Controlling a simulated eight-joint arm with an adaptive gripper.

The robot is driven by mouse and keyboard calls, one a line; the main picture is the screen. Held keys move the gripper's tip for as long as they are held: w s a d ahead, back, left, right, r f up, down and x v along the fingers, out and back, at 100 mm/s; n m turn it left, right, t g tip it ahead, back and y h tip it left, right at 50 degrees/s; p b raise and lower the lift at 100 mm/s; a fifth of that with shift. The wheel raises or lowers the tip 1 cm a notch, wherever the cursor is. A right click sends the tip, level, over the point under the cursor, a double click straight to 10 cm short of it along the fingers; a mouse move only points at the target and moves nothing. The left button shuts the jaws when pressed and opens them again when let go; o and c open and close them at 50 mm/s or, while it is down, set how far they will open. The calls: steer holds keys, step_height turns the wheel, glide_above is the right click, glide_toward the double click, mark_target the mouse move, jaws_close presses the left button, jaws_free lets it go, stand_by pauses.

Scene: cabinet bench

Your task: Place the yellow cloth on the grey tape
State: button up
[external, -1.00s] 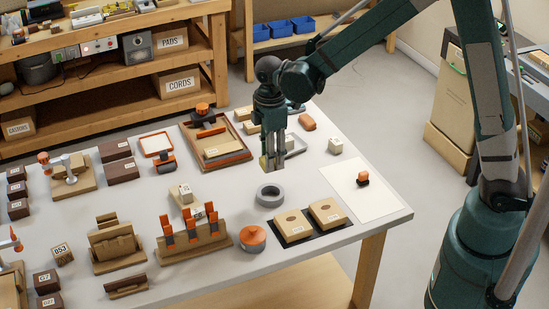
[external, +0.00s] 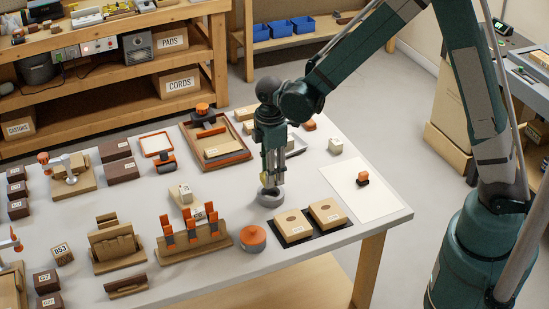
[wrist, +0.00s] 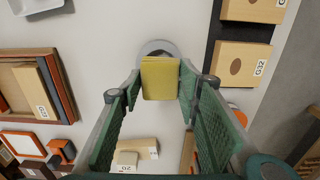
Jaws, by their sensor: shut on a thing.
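The grey tape (external: 270,200) is a ring lying flat on the white table; in the wrist view its far rim (wrist: 158,46) shows behind the yellow cloth. The yellow cloth (wrist: 160,78) is a folded block between the fingers. My gripper (external: 271,184) is shut on it and points down at the tape, with the fingertips just over the ring. In the wrist view my gripper (wrist: 160,80) has a finger on each side of the cloth. I cannot tell whether the cloth touches the tape, as its lower end is hidden.
A dark mat with two tan boxes (external: 292,225) lies close to the right of the tape. An orange round container (external: 253,238) stands in front of it. A wooden rack with orange clips (external: 196,240) is to the left. A white sheet (external: 380,200) lies further right.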

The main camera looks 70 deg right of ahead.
steer(key=shift+f, duration=0.1)
steer(key=shift+f, duration=1.75)
steer(key=shift+f+b, duration=0.2)
steer(key=shift+b, duration=0.25)
steer(key=o, duration=0.8)
steer(key=shift+c, duration=0.2)
steer(key=shift+r, duration=0.15)
step_height(320, 180, up, 12)
steer(key=shift+r+p, duration=0.1)
steer(key=shift+p, duration=0.85)
